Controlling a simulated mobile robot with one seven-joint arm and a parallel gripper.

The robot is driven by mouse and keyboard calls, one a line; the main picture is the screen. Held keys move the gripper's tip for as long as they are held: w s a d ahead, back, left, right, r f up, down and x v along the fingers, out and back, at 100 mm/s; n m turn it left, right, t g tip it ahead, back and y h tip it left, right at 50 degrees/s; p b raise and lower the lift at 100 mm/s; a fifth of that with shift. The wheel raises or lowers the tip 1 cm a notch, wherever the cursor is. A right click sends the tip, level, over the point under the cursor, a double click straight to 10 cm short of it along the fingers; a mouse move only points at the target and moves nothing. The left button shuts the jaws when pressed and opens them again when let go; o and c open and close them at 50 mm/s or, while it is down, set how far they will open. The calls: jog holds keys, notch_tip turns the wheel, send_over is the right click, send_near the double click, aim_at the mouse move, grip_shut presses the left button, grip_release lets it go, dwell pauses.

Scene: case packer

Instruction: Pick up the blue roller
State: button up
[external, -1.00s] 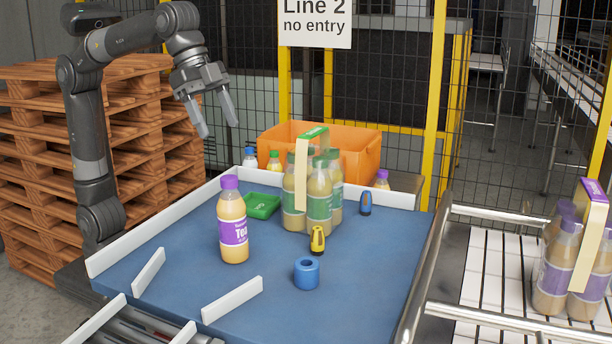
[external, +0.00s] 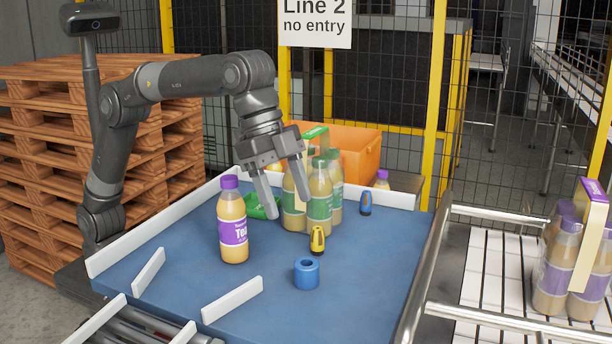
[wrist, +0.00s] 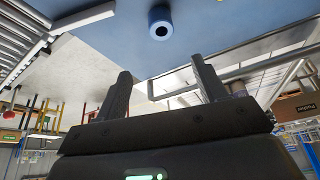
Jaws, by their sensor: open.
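The blue roller (external: 306,273) is a short hollow cylinder standing on the blue table (external: 180,285) near its front, in front of a yellow and black tool. It also shows at the top of the wrist view (wrist: 160,24), apart from the fingers. My gripper (external: 290,208) is open and empty. In the external view it hangs above the table, behind and above the roller, with its fingers in front of the pack of green-labelled bottles. Its two fingers also show spread in the wrist view (wrist: 160,82).
A purple-capped tea bottle (external: 233,228) stands left of the roller. The bottle pack (external: 320,197), a yellow tool (external: 317,240), a blue tool (external: 365,203) and a green tray (external: 253,213) are behind. White rails (external: 232,299) edge the table. The table's right front is clear.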

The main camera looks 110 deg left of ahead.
notch_tip(320, 180, down, 3)
send_over(306, 266)
jog(key=s+d, duration=0.1)
jog(key=s, duration=0.1)
jog(key=f, duration=0.5)
jog(key=shift+w, duration=0.25)
jog(key=shift+a+x, duration=0.15)
jog(key=shift+x, duration=1.25)
jog(key=shift+a+x, duration=0.15)
jog(key=shift+x, duration=1.2)
jog(key=shift+s, duration=0.1)
jog(key=shift+c, duration=0.3)
jog(key=c, duration=1)
